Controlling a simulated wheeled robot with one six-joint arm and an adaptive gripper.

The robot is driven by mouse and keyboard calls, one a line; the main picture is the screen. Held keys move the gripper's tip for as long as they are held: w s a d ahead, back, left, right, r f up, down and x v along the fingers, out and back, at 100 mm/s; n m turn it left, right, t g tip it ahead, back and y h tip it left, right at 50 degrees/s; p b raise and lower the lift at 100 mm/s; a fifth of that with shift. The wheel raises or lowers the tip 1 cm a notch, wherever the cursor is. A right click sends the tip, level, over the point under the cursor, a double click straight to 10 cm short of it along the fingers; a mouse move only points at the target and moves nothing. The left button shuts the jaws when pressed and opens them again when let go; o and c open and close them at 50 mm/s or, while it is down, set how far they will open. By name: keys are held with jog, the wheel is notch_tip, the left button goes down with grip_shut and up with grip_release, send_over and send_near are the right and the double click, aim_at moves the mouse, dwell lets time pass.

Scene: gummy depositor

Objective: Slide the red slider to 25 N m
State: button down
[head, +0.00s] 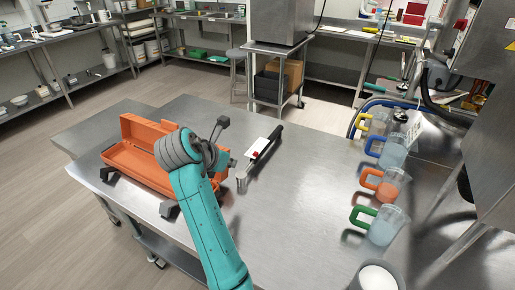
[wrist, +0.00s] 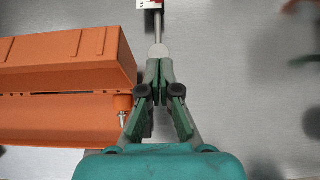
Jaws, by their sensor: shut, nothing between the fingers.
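A torque wrench (head: 264,149) with a dark handle and a silver head lies on the steel table, and its shaft shows in the wrist view (wrist: 158,28). A white scale plate (head: 261,145) sits beside its shaft, with the small red slider (head: 256,153) at its near end. In the wrist view the plate (wrist: 149,6) is cut off by the top edge, and its marks are too small to read. My gripper (wrist: 159,68) is shut and empty, at the wrench's head end, short of the slider. In the head view my gripper (head: 232,163) is partly hidden by my wrist.
An open orange case (head: 130,160) lies left of my gripper, close to it in the wrist view (wrist: 60,115). Several beakers with coloured handles, one orange (head: 387,185), stand along the right. The table right of the wrench is clear (head: 300,190).

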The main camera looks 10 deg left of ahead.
aim_at(255, 157)
jog(key=x, duration=1.1)
jog(key=shift+w+d+r, duration=0.15)
jog(key=shift+w+r, duration=0.1)
jog(key=shift+r, duration=0.05)
jog(key=shift+w+d+r, duration=0.1)
jog(key=shift+w+d, duration=0.1)
jog(key=shift+w, duration=0.35)
jog(key=shift+w+d+r, duration=0.1)
jog(key=shift+w+d, duration=0.1)
jog(key=shift+w, duration=0.35)
jog(key=shift+w+d, duration=0.2)
jog(key=shift+w, duration=0.4)
